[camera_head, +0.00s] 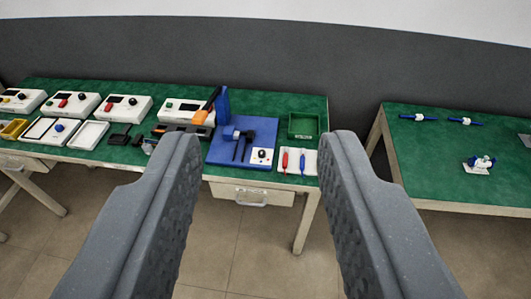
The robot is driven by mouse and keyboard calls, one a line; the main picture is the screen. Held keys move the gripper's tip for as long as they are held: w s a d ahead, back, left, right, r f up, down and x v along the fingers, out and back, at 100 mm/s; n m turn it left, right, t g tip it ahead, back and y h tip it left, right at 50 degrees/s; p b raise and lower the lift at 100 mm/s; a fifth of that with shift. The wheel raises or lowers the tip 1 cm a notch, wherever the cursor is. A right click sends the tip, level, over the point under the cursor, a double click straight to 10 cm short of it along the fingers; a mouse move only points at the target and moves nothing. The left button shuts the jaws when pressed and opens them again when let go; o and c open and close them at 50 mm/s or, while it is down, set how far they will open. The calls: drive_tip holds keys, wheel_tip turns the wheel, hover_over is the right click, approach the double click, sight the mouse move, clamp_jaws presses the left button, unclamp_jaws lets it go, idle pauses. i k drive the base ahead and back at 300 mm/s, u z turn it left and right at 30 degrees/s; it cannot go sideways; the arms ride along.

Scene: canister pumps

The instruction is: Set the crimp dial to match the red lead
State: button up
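The blue crimp station (234,157) stands on the left green-topped bench, with a black tool on its base. A small white panel with a black dial (262,155) sits at its front right corner; the dial's setting is too small to read. Beside it, a white tray (310,168) holds a red item (285,160), which may be the red lead, and a blue item (302,162). My gripper (255,150) is open and empty. Its two grey fingers frame the station from the near side, well short of the bench.
Several white instrument boxes (126,107) line the bench's left part. An empty green bin (303,125) stands behind the white tray. A drawer (252,195) hangs under the bench. A second green bench (450,150) stands right across a gap. The floor in front is clear.

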sight(261, 154)
drive_tip(key=z, duration=0.2)
drive_tip(key=k, duration=0.4)
drive_tip(key=u, duration=0.7)
drive_tip(key=i, duration=1.4)
drive_tip(key=z, duration=0.75)
